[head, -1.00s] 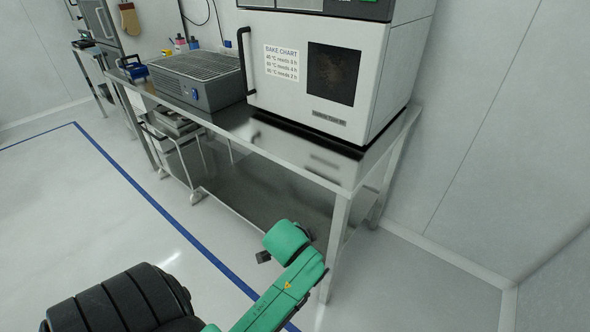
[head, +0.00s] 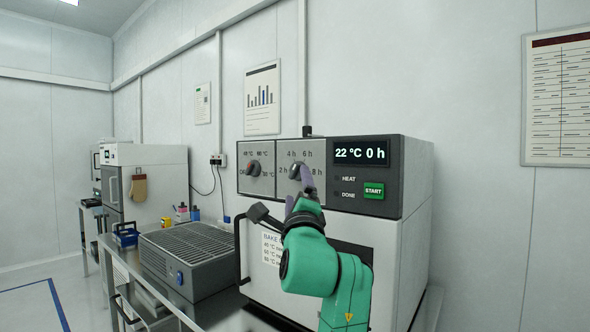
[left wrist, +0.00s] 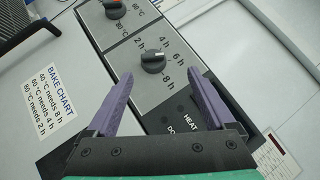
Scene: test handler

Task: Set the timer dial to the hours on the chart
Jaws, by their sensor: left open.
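The timer dial (left wrist: 153,58) is a dark round knob on a grey panel with marks 2 h, 4 h, 6 h and 8 h. It shows partly behind my gripper in the head view (head: 295,172). I cannot tell which mark it points at. My left gripper (left wrist: 160,78) is open, its two purple fingers pointing at the panel with the dial between and beyond their tips. It looks apart from the dial. The bake chart (left wrist: 50,103) on the oven door reads 40 °C needs 8 h, 60 °C needs 4 h, 80 °C needs 2 h. My right gripper is out of view.
The temperature dial (head: 254,168) with a red mark sits left of the timer dial. The display (head: 360,153) reads 22 °C 0 h, above a green START button (head: 374,191). The oven door handle (head: 238,250) sticks out. A grey grated unit (head: 190,250) stands to the left.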

